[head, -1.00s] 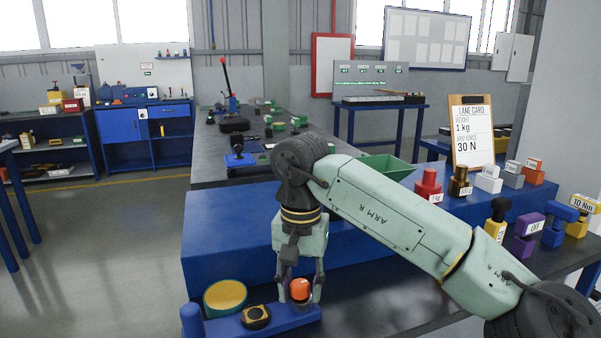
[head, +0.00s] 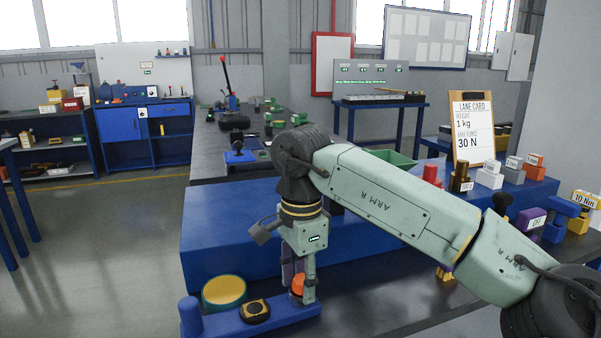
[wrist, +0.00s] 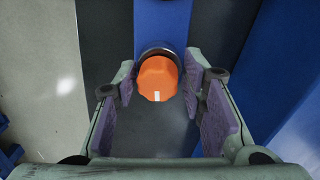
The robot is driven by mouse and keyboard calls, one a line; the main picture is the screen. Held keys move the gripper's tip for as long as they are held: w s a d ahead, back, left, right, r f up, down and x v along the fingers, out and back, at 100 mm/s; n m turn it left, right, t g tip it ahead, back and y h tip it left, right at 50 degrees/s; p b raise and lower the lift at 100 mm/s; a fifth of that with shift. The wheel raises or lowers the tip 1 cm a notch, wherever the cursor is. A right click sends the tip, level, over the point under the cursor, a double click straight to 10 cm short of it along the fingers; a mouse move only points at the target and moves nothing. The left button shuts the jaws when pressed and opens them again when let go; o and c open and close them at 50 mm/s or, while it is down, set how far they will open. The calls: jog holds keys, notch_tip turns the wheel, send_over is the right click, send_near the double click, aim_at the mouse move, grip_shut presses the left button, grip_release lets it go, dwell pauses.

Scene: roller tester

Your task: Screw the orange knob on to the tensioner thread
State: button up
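The orange knob (head: 297,284) is upright at the right end of the low blue base (head: 285,316), partly behind a finger in the head view. In the wrist view the knob (wrist: 158,80) shows a white mark, with a dark round collar (wrist: 160,49) at its edge and the blue bar beyond. My gripper (wrist: 159,84) points down with one finger on either side of the knob. Narrow gaps show between the pads and the knob, so it looks open. The tensioner thread is hidden, and I cannot tell how far the knob sits on it.
A yellow-topped green roller (head: 224,292), a black-and-yellow dial (head: 256,310) and a blue post (head: 190,316) stand left of my gripper. A large blue block (head: 225,235) rises behind. Weights and coloured blocks line the right, beside a lane card (head: 472,130).

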aim_at(301, 279)
jog(key=o, duration=0.4)
jog(key=shift+r, duration=0.1)
notch_tip(301, 279, up, 6)
jog(key=p, duration=0.4)
jog(key=shift+s+p, duration=0.1)
jog(key=shift+p, duration=0.3)
